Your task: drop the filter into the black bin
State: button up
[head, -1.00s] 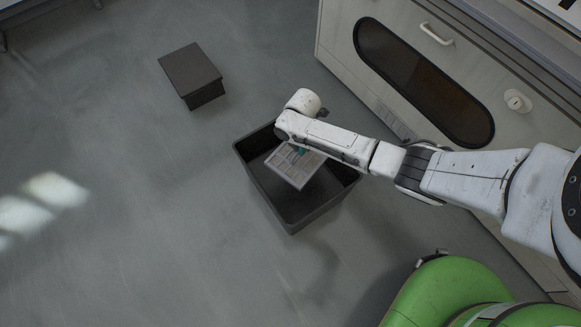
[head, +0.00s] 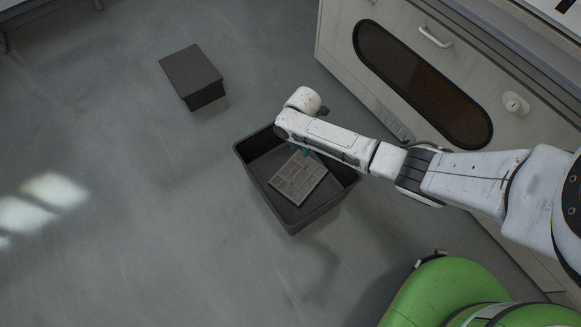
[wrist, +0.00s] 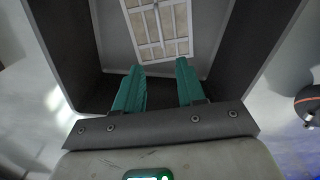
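The filter (head: 298,179) is a flat, light panel with a grid frame. It lies inside the black bin (head: 291,226), seemingly on its floor. In the wrist view the filter (wrist: 158,30) is beyond my fingertips, apart from them, between the walls of the bin (wrist: 265,45). My gripper (wrist: 160,72) has two teal fingers, spread apart with nothing between them, pointing down into the bin. In the head view my arm crosses above the bin and hides its far right part; only a bit of teal finger shows.
A dark box (head: 193,75) stands on the floor at the upper left. A pale cabinet (head: 345,62) with a dark oval window (head: 423,82) stands at the upper right, close behind my arm. The grey floor left of the bin is clear.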

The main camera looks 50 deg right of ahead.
notch_tip(320, 180, up, 9)
jog(key=p, duration=0.4)
jog(key=shift+r, duration=0.1)
